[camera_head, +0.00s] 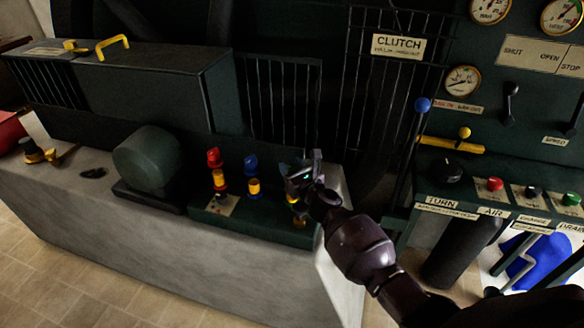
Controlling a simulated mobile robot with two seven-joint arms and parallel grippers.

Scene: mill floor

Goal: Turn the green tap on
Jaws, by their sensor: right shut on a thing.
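Three taps stand in a row on a dark green plate on the stone ledge: a red tap (215,170), a blue tap (252,176) and, at the right, the green tap (298,207). Each has a yellow band on its body. My right gripper (299,172) comes in from the lower right and is shut on the top of the green tap. It hides most of that tap's handle, so I cannot tell how the handle is turned. My left gripper is not in view.
A dark rounded motor housing (150,158) stands left of the taps. A wire grille (283,100) rises behind them. To the right are a blue-knobbed lever (422,104) and a control panel with a red button (495,184). The ledge front (150,235) is bare.

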